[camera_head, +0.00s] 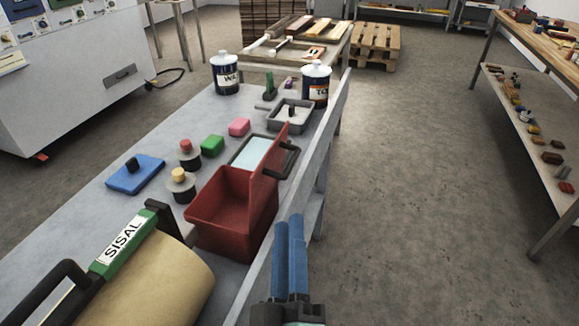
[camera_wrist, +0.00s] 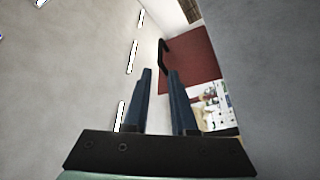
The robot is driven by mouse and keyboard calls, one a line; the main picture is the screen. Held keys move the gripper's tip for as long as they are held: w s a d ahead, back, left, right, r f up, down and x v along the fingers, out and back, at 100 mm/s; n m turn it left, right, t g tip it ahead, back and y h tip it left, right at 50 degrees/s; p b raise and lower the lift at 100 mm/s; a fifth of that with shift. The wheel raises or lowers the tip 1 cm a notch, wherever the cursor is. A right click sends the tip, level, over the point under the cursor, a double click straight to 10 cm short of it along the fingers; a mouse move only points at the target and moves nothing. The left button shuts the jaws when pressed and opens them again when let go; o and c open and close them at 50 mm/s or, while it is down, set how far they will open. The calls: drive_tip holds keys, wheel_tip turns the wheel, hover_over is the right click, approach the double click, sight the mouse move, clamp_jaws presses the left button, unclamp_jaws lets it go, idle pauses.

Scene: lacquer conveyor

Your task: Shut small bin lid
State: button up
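The small red bin (camera_head: 222,208) stands on the grey bench, open at the top, its inside showing. Its red lid (camera_head: 270,155) stands raised at the far right side of the bin. A black handle shows at the lid. My gripper (camera_head: 288,218) is in front of the bin, to the lower right by the bench edge, apart from the lid. Its two blue fingers have a gap between them with nothing in it in the wrist view (camera_wrist: 160,72). A dark red panel with a black handle (camera_wrist: 190,57), which looks like the lid, lies ahead of the fingertips there.
A sisal roll (camera_head: 150,285) with a green-and-black frame is at the near left. Round-knobbed pads, a blue block (camera_head: 135,174), trays and two cans (camera_head: 316,86) stand on the bench. A raised bench edge (camera_head: 318,165) runs along the right; open floor lies beyond.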

sight(289, 166)
drive_tip(key=shift+p+x, duration=2.45)
drive_tip(key=shift+x, duration=3.15)
drive_tip(key=shift+f, duration=0.1)
clamp_jaws()
